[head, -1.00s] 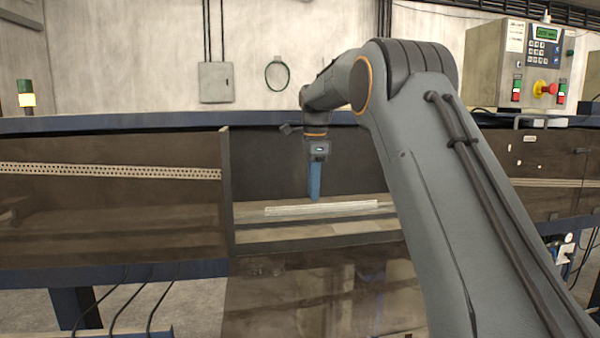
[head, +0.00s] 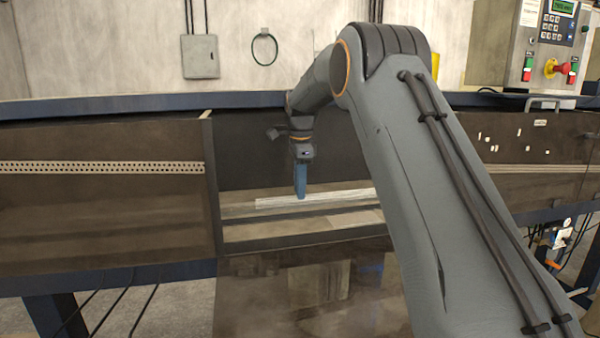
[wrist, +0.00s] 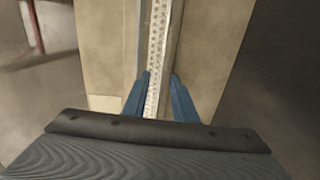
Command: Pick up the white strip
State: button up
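The white strip (head: 335,195) lies lengthwise on the light ledge of the open bay in the head view. In the wrist view the strip (wrist: 163,35) looks pale and speckled and runs away from me between my fingers. My gripper (head: 300,197) points down over the strip, left of its middle. In the wrist view my gripper (wrist: 160,75) has its two blue fingers apart, one on each side of the strip. A gap shows beside the strip, so it does not look clamped. My arm hides the strip's right end.
A dark panel (head: 105,205) with a perforated rail stands left of the bay, and a divider (head: 212,185) bounds the bay on the left. Another dark panel lies to the right. A control box (head: 548,45) with a red knob stands at the back right.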

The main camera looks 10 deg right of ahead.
jog(key=shift+f, duration=0.65)
grip_shut()
jog(key=shift+r+p, duration=1.45)
jog(key=shift+r, duration=0.85)
jog(key=shift+s+d+p, duration=0.2)
jog(key=shift+s+d, duration=0.1)
jog(key=shift+s, duration=0.45)
jog(key=shift+s+d+p, duration=0.15)
jog(key=shift+s+d, duration=0.1)
jog(key=shift+s, duration=0.45)
